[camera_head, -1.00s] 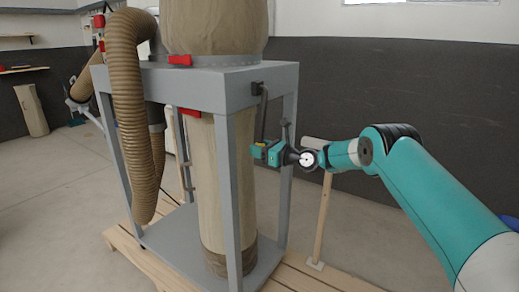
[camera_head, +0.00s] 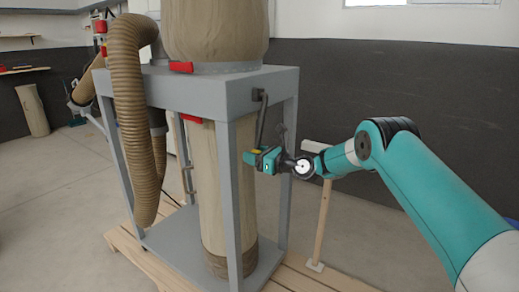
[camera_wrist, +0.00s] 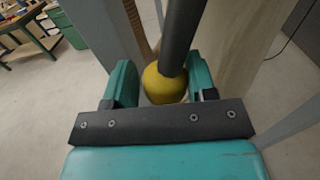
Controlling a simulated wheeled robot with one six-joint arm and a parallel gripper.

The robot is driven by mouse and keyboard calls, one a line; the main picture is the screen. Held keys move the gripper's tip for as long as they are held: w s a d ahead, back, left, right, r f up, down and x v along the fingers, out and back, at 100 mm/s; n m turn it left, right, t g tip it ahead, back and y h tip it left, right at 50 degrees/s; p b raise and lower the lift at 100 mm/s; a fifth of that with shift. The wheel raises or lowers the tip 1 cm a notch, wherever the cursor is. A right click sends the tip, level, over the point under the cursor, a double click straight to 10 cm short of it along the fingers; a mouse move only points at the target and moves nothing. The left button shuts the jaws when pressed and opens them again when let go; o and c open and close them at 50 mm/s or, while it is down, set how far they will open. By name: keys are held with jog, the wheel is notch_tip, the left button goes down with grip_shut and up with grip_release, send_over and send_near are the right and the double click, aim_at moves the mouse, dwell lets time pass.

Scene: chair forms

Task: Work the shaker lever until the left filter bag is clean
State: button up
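The shaker lever (camera_head: 262,118) is a dark rod hanging from a bracket on the right side of the grey frame, with a yellow knob (camera_wrist: 163,85) at its lower end. My gripper (camera_head: 254,158) is at that lower end. In the wrist view, its two teal fingers (camera_wrist: 163,92) flank the knob closely and appear closed on it. A tan filter bag (camera_head: 215,32) stands above the frame's top; only its lower part shows. Another tan bag (camera_head: 224,180) hangs below, darker at its bottom. I cannot tell which is called left or how clean either is.
The grey frame (camera_head: 215,92) has legs around the lower bag and stands on a wooden pallet (camera_head: 300,278). A ribbed brown hose (camera_head: 132,110) hangs at its left. Red clamps (camera_head: 181,67) sit on the frame. A wooden post (camera_head: 322,220) stands below my arm.

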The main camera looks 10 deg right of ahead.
jog(key=shift+s+a+r+p, duration=0.35)
jog(key=shift+s+a, duration=0.45)
jog(key=shift+s, duration=0.05)
jog(key=s+a+r+p, duration=0.2)
jog(key=r+p, duration=0.1)
jog(key=shift+s+a+r+p, duration=0.1)
jog(key=shift+s+a+p, duration=0.25)
jog(key=shift+a+p, duration=0.05)
jog(key=shift+s+a, duration=0.25)
